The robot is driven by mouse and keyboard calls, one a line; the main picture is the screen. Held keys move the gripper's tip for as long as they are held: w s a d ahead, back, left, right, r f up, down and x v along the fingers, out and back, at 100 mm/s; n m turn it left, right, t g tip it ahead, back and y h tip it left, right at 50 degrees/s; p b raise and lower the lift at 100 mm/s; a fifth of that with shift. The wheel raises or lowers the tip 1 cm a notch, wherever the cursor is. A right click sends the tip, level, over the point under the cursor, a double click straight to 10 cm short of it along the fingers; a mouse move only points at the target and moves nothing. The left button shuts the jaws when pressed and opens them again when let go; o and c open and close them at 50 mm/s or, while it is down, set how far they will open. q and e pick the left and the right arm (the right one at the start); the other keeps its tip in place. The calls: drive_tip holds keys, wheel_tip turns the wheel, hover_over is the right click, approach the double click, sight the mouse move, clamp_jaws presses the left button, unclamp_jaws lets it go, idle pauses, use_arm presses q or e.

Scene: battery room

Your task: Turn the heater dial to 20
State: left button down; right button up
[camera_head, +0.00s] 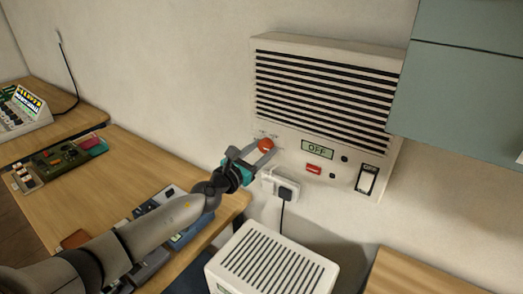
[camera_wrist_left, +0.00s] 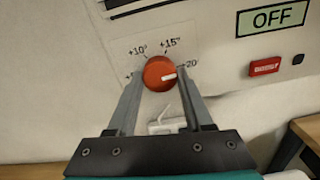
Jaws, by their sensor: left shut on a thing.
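The heater (camera_head: 322,95) is a white wall unit with dark horizontal slats. Its display (camera_head: 317,150) reads OFF. The round red-orange dial (camera_wrist_left: 159,74) is at the heater's lower left, with marks around it reading +10, +15 and 20. The dial's white pointer line points right, close to the 20 mark. It also shows in the head view (camera_head: 265,145). My left gripper (camera_wrist_left: 158,80) is shut on the dial, one finger on each side of it. My right gripper is not in view.
A red button (camera_head: 313,168) and a switch (camera_head: 367,179) are on the heater's lower front. A socket with a plug (camera_head: 282,187) is just below the dial. A white slatted box (camera_head: 270,262) stands below. A wooden table (camera_head: 125,165) with devices is left, a cabinet (camera_head: 463,85) upper right.

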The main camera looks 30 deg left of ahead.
use_arm(q)
drive_tip(key=shift+m, duration=0.6)
drive_tip(key=shift+c, duration=1.5)
unclamp_jaws()
drive_tip(key=s+a+b, duration=0.1)
drive_tip(key=s+a, duration=0.1)
drive_tip(key=s, duration=1.3)
